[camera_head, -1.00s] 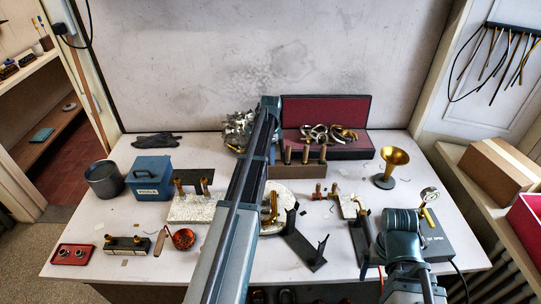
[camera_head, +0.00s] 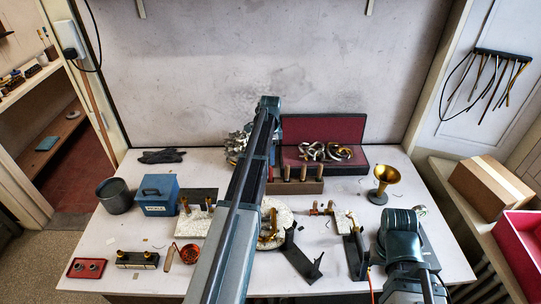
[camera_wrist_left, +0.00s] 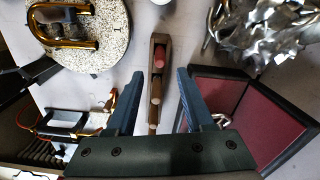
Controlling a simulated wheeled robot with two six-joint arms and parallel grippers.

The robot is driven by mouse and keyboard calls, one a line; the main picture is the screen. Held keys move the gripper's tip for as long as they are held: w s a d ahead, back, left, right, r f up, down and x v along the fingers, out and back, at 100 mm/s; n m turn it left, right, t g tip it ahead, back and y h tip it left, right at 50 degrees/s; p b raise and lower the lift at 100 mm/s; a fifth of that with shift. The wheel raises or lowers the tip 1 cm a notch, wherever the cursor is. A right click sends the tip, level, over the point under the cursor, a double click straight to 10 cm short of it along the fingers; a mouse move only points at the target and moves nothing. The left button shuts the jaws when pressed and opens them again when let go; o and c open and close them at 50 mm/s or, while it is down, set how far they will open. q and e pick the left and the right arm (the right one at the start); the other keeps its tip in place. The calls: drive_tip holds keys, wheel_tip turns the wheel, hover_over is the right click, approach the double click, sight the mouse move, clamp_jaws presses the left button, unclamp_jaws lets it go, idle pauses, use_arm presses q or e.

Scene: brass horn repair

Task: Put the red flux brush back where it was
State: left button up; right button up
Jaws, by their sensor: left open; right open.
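A slim brown wooden rack (camera_wrist_left: 158,38) stands upright with several round-topped handles in a row. The handle with the reddish end (camera_wrist_left: 160,58) is possibly the red flux brush; I cannot tell for sure. The same rack (camera_head: 294,187) stands in front of the red-lined case in the head view. My left gripper (camera_wrist_left: 160,75) is open and empty, its fingers either side of the rack's row in the left wrist view. I cannot tell its height above the handles. In the head view my left arm hides this gripper.
The open red-lined case (camera_head: 322,130) is close behind the rack. Crumpled silvery metal (camera_wrist_left: 262,30) and a round speckled board (camera_wrist_left: 95,50) flank it. A brass horn (camera_head: 385,180) stands at right. A blue box (camera_head: 155,195) and grey pot (camera_head: 114,196) are at left.

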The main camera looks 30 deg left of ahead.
use_arm(q)
wheel_tip(320, 180, up, 2)
drive_tip(key=shift+r+p, duration=0.15)
drive_tip(key=shift+p, duration=0.45)
use_arm(e)
wheel_tip(320, 180, up, 2)
drive_tip(key=shift+r, duration=0.1)
use_arm(q)
drive_tip(key=shift+d, duration=0.1)
drive_tip(key=s+d+n, duration=0.1)
drive_tip(key=s+d, duration=0.5)
drive_tip(key=d, duration=0.7)
drive_tip(key=s+d+n, duration=0.2)
drive_tip(key=s+d, duration=0.5)
drive_tip(key=d, duration=0.5)
drive_tip(key=s+d+n+y, duration=0.1)
drive_tip(key=s+d+n, duration=0.1)
drive_tip(key=s+d, duration=1)
drive_tip(key=shift+s+n, duration=0.4)
drive_tip(key=shift+s, duration=0.75)
drive_tip(key=shift+s, duration=0.1)
